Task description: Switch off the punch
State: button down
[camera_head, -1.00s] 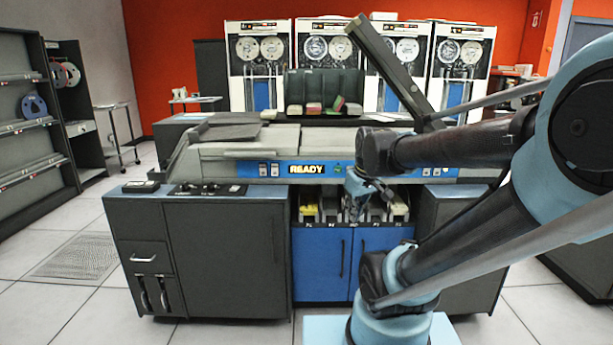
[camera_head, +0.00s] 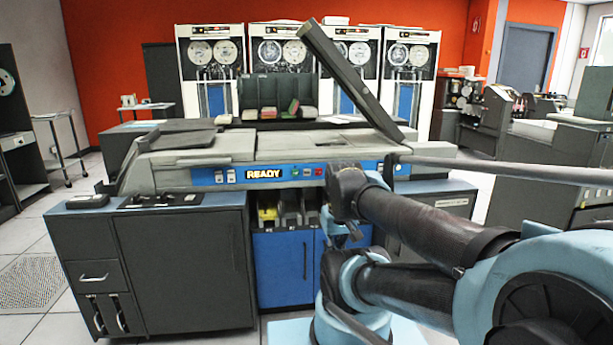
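The punch (camera_head: 225,148) is a wide grey machine across the middle of the head view, with a raised dark lid at its right. My arm reaches in from the right. My gripper (camera_head: 340,240) points down in front of the lower cabinet, below the panel and apart from the buttons. It is small and partly hidden by my arm, so its fingers are unclear.
Grey cabinets (camera_head: 180,270) and blue doors (camera_head: 283,268) stand under the machine. Card bins (camera_head: 290,212) are between them. Tape drives (camera_head: 212,75) line the back wall. Another large machine (camera_head: 540,155) is at right. Open floor (camera_head: 30,270) lies at the left.

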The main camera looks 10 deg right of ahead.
aim_at(220, 178)
jog(key=k, duration=1)
jog(key=u, duration=0.5)
jog(key=i, duration=0.75)
jog(key=u, duration=0.1)
